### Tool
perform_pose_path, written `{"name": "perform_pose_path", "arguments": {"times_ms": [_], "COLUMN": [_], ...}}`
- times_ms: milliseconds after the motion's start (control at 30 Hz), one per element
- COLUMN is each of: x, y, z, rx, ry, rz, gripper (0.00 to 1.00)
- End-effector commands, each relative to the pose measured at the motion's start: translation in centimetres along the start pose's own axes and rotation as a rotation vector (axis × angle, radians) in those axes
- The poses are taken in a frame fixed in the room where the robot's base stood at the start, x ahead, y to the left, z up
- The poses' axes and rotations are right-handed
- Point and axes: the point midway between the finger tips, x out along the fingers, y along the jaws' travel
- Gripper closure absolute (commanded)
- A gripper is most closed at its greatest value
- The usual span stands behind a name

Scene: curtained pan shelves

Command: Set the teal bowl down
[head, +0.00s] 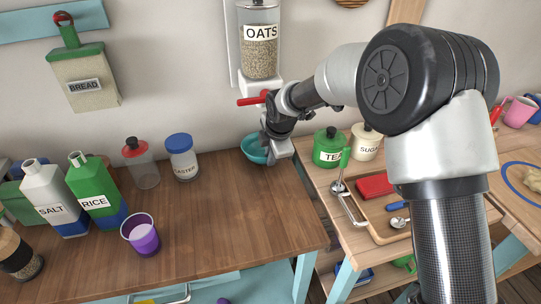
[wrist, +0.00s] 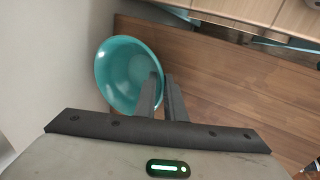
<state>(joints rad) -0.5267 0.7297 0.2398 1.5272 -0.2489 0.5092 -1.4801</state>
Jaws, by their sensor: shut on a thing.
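The teal bowl (head: 252,149) is at the back right of the left wooden table (head: 215,215), under the oats dispenser. My gripper (head: 268,152) is shut on the bowl's right rim. In the wrist view the teal bowl (wrist: 125,70) faces up to the camera and looks empty. There my gripper (wrist: 162,82) has one finger inside the rim and the other outside. I cannot tell whether the bowl's base touches the table or hangs a little above it.
The oats dispenser (head: 258,48) with a red handle hangs on the wall just above my gripper. A blue-lidded jar (head: 182,160) stands left of the bowl. A green tea canister (head: 328,150) stands on the right table. The left table's middle is clear; a purple cup (head: 143,236) stands near its front.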

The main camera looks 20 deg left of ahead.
Motion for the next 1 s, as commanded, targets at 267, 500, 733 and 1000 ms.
{"name": "perform_pose_path", "arguments": {"times_ms": [267,500,733,1000], "x": [0.11,0.36,0.36,-0.26], "y": [0.01,-0.09,-0.12,-0.15], "z": [0.00,0.00,0.00,0.01], "rx": [0.000,0.000,0.000,0.001], "ry": [0.000,0.000,0.000,0.000], "rz": [0.002,0.002,0.001,0.000], "gripper": [1.00,0.87,0.69,0.69]}}
